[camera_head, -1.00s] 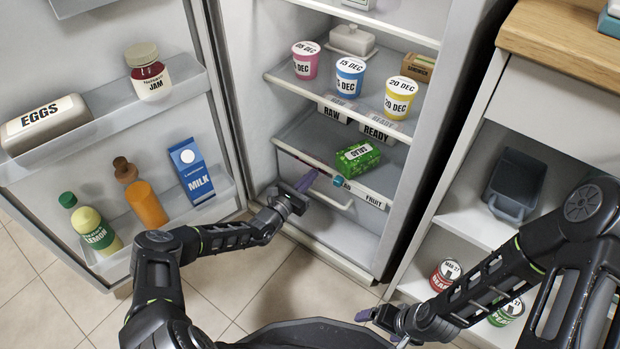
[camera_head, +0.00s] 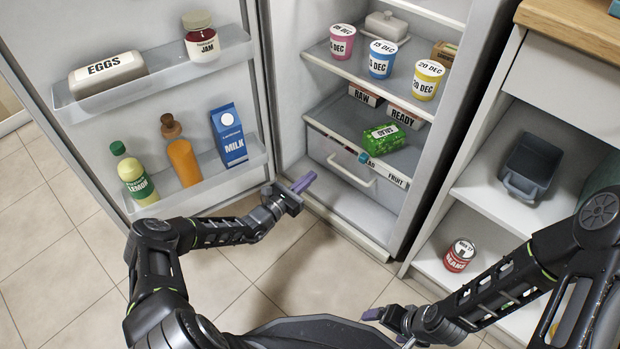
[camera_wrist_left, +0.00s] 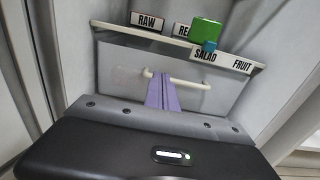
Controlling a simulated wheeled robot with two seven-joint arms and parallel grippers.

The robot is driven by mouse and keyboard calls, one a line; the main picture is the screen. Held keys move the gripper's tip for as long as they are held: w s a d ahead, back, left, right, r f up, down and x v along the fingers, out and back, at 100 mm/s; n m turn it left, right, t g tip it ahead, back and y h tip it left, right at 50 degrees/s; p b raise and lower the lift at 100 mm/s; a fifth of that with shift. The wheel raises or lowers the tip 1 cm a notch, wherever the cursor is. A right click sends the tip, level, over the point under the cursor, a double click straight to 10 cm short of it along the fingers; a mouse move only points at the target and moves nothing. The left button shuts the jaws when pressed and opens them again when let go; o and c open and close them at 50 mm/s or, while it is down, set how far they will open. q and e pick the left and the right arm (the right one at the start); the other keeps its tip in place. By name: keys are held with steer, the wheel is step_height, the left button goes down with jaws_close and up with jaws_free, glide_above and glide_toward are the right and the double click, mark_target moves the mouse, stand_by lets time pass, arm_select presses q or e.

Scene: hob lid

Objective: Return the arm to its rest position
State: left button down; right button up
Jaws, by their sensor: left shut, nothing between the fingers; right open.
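My left gripper (camera_head: 303,182) is shut and empty, its purple fingers together in front of the open fridge's lower drawer (camera_head: 345,170). In the left wrist view the shut fingers (camera_wrist_left: 162,93) overlap the drawer handle (camera_wrist_left: 178,79) in the picture; in the head view they are apart from the handle (camera_head: 349,171). My right gripper (camera_head: 372,313) is low at the bottom right, in front of the cabinet, and looks clear of everything; its fingers are partly hidden.
The open fridge door (camera_head: 200,90) holds eggs, jam, lemon, juice and milk. Dated tubs (camera_head: 381,58) stand on the upper shelf. A green salad pack (camera_head: 384,138) lies above the drawer. A cabinet (camera_head: 490,205) holds a dark bin (camera_head: 530,165) and a can (camera_head: 460,255). Floor is clear.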

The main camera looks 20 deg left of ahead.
stand_by(0.3)
